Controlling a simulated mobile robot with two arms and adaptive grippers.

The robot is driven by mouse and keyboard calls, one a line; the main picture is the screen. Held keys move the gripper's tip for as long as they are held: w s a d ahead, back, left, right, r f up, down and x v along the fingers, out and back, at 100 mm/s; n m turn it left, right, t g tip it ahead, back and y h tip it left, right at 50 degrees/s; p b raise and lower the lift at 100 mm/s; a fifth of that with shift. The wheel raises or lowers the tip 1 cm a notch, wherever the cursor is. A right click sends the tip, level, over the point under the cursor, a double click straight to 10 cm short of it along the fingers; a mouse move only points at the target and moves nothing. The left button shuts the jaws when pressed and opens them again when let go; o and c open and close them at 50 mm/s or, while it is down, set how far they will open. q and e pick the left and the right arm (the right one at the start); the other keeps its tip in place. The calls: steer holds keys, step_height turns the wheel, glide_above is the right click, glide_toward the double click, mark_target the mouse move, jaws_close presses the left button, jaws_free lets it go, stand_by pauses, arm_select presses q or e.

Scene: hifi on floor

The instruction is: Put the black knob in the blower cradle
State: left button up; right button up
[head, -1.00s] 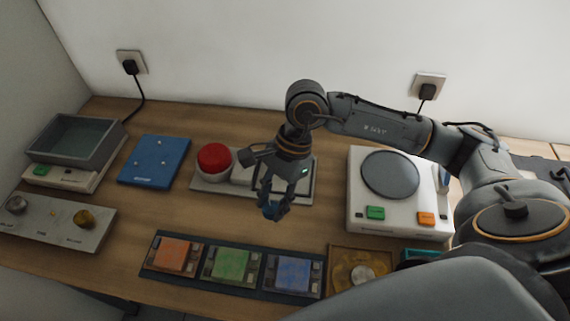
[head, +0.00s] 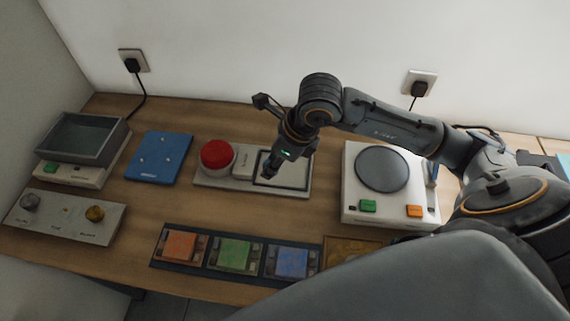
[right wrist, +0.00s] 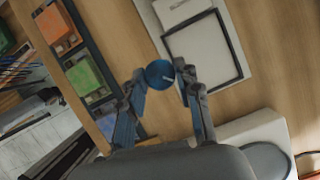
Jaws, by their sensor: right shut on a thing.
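My right gripper (head: 268,173) is above the pale base plate (head: 209,180), near its black-outlined rectangle (head: 308,172). The knob looks dark blue rather than black, and is held above the tabletop beside the plate. In the head view the fingers mostly hide it. No part is clearly recognisable as the blower cradle. My left gripper is not in view.
A red dome button (head: 217,156) stands on the plate's left. A blue board (head: 158,157), a scale with a grey tray (head: 82,138) and a knob panel (head: 64,217) lie further left. A white hotplate unit (head: 388,190) is right. Coloured modules (head: 235,254) lie in front.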

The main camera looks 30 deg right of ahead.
steer(key=b, duration=0.3)
glide_above(285, 170)
steer(key=f, duration=0.6)
steer(key=shift+s+a+f, duration=0.15)
steer(key=shift+s+a, duration=0.1)
steer(key=shift+w+d+f+b, duration=0.1)
steer(key=shift+d+f+b, duration=0.05)
steer(key=shift+f+b, duration=0.15)
step_height(285, 170, down, 3)
steer(key=shift+w+d+f+b, duration=0.1)
steer(key=shift+f+b, duration=0.05)
steer(key=shift+b, duration=0.65)
steer(key=o, duration=1)
